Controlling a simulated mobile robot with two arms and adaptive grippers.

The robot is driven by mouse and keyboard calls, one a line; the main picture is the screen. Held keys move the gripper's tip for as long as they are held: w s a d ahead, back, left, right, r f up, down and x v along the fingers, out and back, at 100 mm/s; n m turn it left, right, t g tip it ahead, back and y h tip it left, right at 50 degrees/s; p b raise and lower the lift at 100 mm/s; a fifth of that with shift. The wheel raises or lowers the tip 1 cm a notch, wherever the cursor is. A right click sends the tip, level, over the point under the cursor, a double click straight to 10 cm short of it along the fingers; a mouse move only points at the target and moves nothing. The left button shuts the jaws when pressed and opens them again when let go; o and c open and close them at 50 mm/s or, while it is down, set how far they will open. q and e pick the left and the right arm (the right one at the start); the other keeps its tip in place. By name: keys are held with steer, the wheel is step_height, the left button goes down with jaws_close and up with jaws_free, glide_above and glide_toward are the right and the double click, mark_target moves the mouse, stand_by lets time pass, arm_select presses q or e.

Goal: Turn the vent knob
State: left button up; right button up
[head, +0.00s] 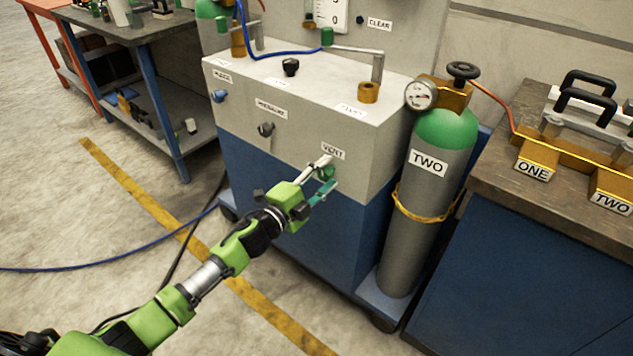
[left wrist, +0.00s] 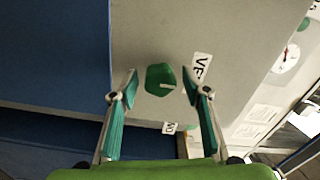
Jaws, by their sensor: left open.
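The green vent knob (head: 326,173) is on the front of the grey cabinet (head: 385,135), just below the VENT label (head: 333,150). In the left wrist view the knob (left wrist: 160,79) shows whole, near the middle and slightly beyond the fingertips. My left gripper (head: 328,177) is open in front of the knob. In the left wrist view its two teal-padded fingers (left wrist: 160,88) stand on either side of the knob, with a gap to each. I cannot tell how far the tips are from the panel. My right gripper is not in view.
A blue-grey knob (head: 219,96) and a dark knob (head: 266,129) sit on the same panel to the left. A green-topped cylinder labelled TWO (head: 428,165) stands close on the right. A bench (head: 520,205) is beyond it. The floor at left is mostly clear.

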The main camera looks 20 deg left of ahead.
arm_select(q)
steer(key=v, duration=1.1)
steer(key=shift+s, duration=0.4)
steer(key=shift+a, duration=0.1)
